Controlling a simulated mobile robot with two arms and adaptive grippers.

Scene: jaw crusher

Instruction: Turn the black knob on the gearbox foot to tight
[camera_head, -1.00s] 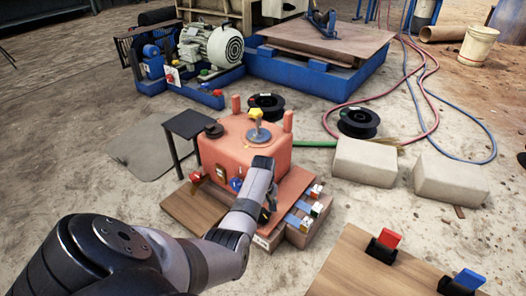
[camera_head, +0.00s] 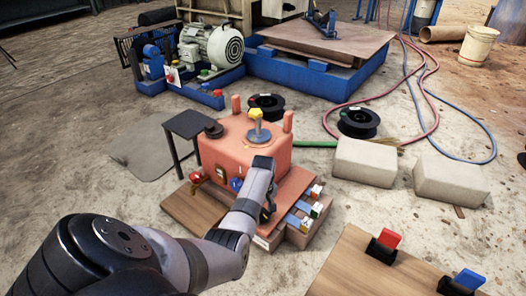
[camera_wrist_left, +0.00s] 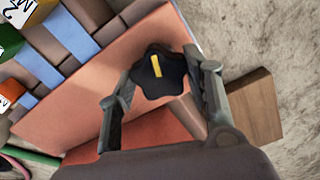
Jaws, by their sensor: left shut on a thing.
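The black knob (camera_wrist_left: 160,72) is star-shaped with a yellow mark on top and sits on the orange foot of the gearbox in the left wrist view. My left gripper (camera_wrist_left: 162,80) has one finger on each side of the knob and is shut on it. My right gripper is not in view.
Several coloured blocks (camera_head: 310,205) with blue straps line the gearbox's right side. A wooden board (camera_head: 355,262) with red and blue clips is at the front right. Pale concrete blocks (camera_head: 365,162) stand behind, and a small black table (camera_head: 188,127) is left of the gearbox.

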